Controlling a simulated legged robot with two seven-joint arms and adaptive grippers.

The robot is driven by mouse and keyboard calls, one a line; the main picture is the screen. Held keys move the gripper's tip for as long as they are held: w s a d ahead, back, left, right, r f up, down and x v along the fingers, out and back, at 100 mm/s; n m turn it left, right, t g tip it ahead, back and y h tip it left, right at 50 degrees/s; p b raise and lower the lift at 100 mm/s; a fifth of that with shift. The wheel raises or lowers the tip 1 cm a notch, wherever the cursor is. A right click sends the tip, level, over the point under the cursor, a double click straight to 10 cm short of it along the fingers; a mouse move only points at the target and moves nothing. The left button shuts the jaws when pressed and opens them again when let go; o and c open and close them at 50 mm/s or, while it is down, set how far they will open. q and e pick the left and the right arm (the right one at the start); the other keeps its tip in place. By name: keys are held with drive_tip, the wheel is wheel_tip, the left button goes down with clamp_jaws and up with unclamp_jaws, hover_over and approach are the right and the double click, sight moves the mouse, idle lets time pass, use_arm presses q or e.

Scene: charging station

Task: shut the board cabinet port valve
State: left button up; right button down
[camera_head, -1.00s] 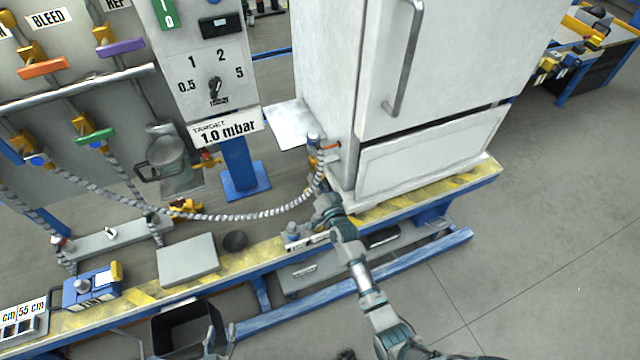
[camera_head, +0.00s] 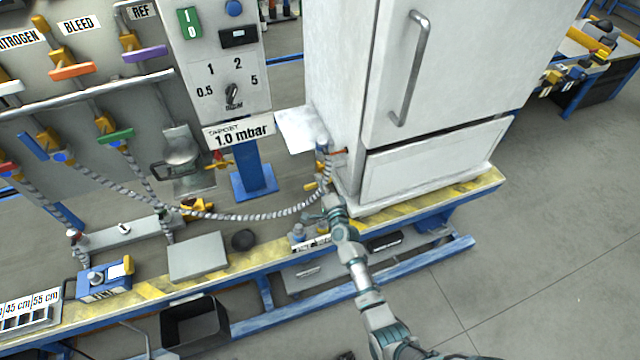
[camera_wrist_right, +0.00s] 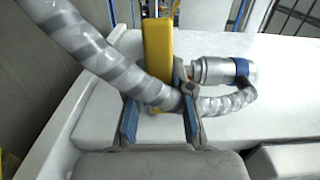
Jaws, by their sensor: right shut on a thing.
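The white cabinet (camera_head: 440,80) stands on the bench at the right. A ribbed grey hose (camera_head: 255,214) runs from the left to a fitting low on its left side. My right gripper (camera_head: 328,197) is at the hose end beside the cabinet. In the right wrist view the yellow valve handle (camera_wrist_right: 158,50) stands between the fingers of my right gripper (camera_wrist_right: 160,118), which are shut on it. The grey hose (camera_wrist_right: 110,60) crosses in front and hides part of the handle. A metal fitting with a blue ring (camera_wrist_right: 215,71) lies just right of it. My left gripper is not in view.
At the left, a board has coloured valve handles (camera_head: 72,71) and a pressure panel reading 1.0 mbar (camera_head: 238,132). A grey plate (camera_head: 198,257), a dark round object (camera_head: 243,240) and a blue box (camera_head: 104,280) are on the bench.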

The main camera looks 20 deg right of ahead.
drive_tip(key=shift+d+m, duration=0.1)
drive_tip(key=shift+m, duration=0.3)
drive_tip(key=c, duration=1.2)
unclamp_jaws()
drive_tip(key=shift+o, duration=1)
drive_tip(key=shift+d, duration=0.1)
drive_tip(key=s, duration=1.2)
drive_tip(key=shift+d, duration=0.2)
drive_tip(key=shift+f, duration=0.1)
